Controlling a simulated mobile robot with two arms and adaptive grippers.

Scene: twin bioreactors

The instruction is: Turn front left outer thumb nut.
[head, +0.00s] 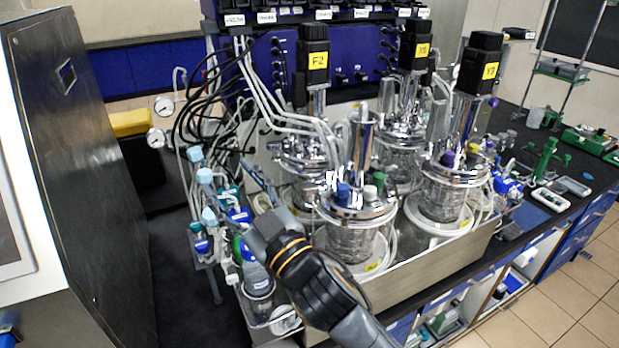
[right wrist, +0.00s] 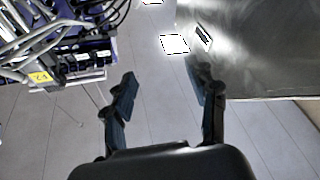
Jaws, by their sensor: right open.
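The front left glass vessel (head: 350,240) stands in the steel tray with a shiny metal head plate (head: 356,208) on top. Blue and green caps and a tall metal column rise from the plate. The outer thumb nut is too small to make out at its rim. My right arm comes in from the bottom, and its wrist is left of and in front of this vessel. In the right wrist view my right gripper (right wrist: 165,95) is open, with nothing between its fingers. No vessel or nut shows in that view. My left gripper is not in view.
Other vessels with motors stand behind and to the right (head: 440,195). Bottles (head: 257,275) and tubing crowd the left end of the steel tray (head: 430,270). A dark cabinet (head: 85,150) stands at the left. The right wrist view shows cables and open floor.

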